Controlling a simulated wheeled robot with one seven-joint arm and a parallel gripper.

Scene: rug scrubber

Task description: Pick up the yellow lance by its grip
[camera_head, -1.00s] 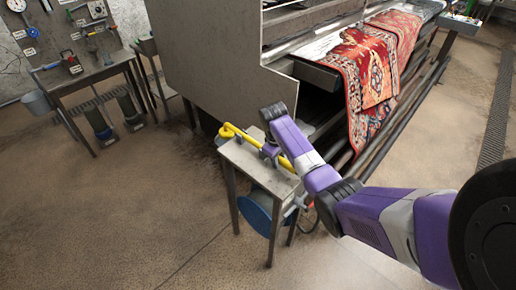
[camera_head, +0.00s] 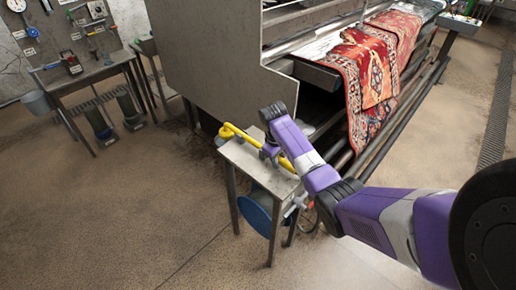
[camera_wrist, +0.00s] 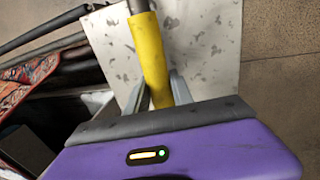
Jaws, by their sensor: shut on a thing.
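The yellow lance (camera_head: 241,132) lies along the top of a small metal table (camera_head: 236,152) in the head view, partly hidden by my arm. In the wrist view, a thick yellow part of the lance (camera_wrist: 150,58) runs down between the two fingers of my gripper (camera_wrist: 162,90). A dark grey piece joins its top end. My gripper (camera_head: 270,152) is low over the table top and shut on the lance. Whether the lance still touches the table I cannot tell.
A blue reel (camera_head: 257,214) sits under the small table. A large grey machine (camera_head: 205,65) with a patterned red rug (camera_head: 370,70) stands behind. A workbench (camera_head: 85,72) with tools is at the back left. The floor at left is open.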

